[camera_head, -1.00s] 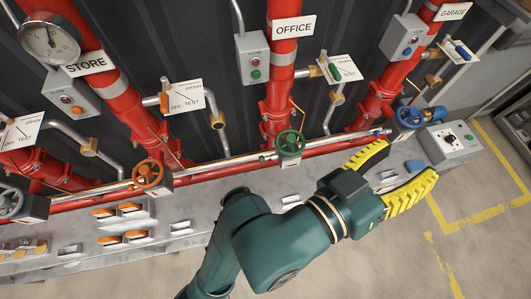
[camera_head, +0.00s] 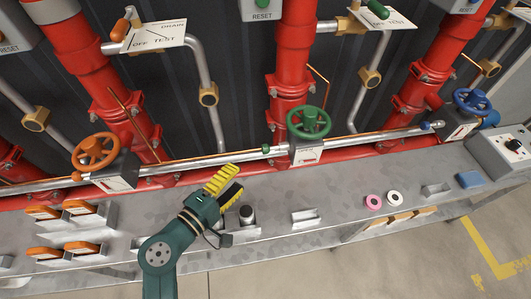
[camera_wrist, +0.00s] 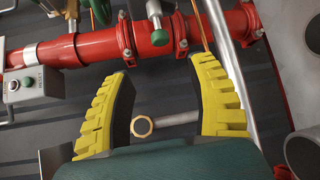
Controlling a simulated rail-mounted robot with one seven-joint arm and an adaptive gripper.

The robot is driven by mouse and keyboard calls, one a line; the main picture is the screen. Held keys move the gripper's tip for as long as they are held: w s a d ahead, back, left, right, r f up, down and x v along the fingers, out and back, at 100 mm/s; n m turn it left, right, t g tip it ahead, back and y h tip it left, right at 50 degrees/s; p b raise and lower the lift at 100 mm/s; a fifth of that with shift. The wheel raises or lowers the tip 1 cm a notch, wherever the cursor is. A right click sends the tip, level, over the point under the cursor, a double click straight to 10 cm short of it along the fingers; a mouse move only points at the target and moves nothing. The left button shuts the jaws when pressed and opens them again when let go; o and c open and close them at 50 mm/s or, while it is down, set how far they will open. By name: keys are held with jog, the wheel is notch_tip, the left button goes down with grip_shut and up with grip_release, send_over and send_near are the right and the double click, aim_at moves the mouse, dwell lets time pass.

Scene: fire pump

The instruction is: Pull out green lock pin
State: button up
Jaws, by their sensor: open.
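A small green knob (camera_head: 266,149), which looks like the green lock pin, sits on the silver rail just left of the green valve wheel (camera_head: 309,123) in the head view. My gripper (camera_head: 232,184) is open and empty, below and left of that knob, and apart from it in the picture. The wrist view shows both yellow fingers of my gripper (camera_wrist: 165,88) spread wide with nothing between their tips. A green-tipped rod (camera_wrist: 159,37) lies beyond the fingers there; I cannot tell whether it is the pin or a lever handle.
An orange wheel (camera_head: 96,150) and a blue wheel (camera_head: 472,102) stand along the same rail. Red vertical pipes (camera_head: 293,65) rise behind it. The grey bench (camera_head: 345,185) carries pink and white rings and several small holders. A control box (camera_head: 508,150) stands at right.

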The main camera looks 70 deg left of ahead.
aim_at(265, 149)
jog(key=b+x, duration=0.3)
jog(key=x, duration=1)
jog(key=shift+w+a, duration=0.15)
jog(key=shift+w, duration=0.05)
grip_shut()
